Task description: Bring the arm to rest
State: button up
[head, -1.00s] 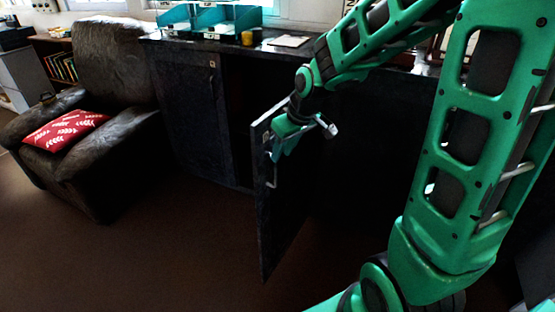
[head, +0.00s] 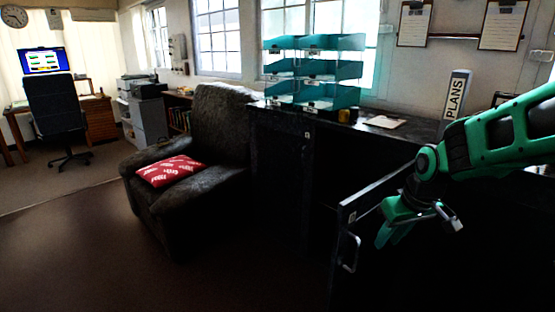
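My gripper (head: 390,238) hangs at the end of my green arm at the right of the head view, fingers pointing down. It is in front of the dark cabinet, just right of the handle of a cabinet door (head: 340,285) that stands open. The metal handle (head: 350,252) is in clear view, and a gap shows between it and my gripper. I see nothing held. The fingers are small and dark here, so I cannot tell how far apart they are.
A dark armchair (head: 215,130) with a red cushion (head: 170,171) stands left of the cabinet. Teal trays (head: 330,95) and a PLANS binder (head: 454,100) stand on the cabinet top. The floor (head: 90,245) at the left is clear. An office chair (head: 55,110) is farther back.

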jog(key=s+d+m+g, duration=0.2)
jog(key=s+d+m, duration=0.2)
jog(key=s, duration=0.8)
jog(key=s+d+r+m+g, duration=0.1)
jog(key=s+d+m, duration=0.3)
jog(key=s, duration=0.8)
jog(key=shift+s+d+r+g, duration=0.3)
jog(key=shift+s+d+g, duration=0.1)
jog(key=shift+g, duration=0.1)
jog(key=shift+w+f+h, duration=0.25)
jog(key=shift+w+h, duration=0.05)
jog(key=shift+w, duration=0.3)
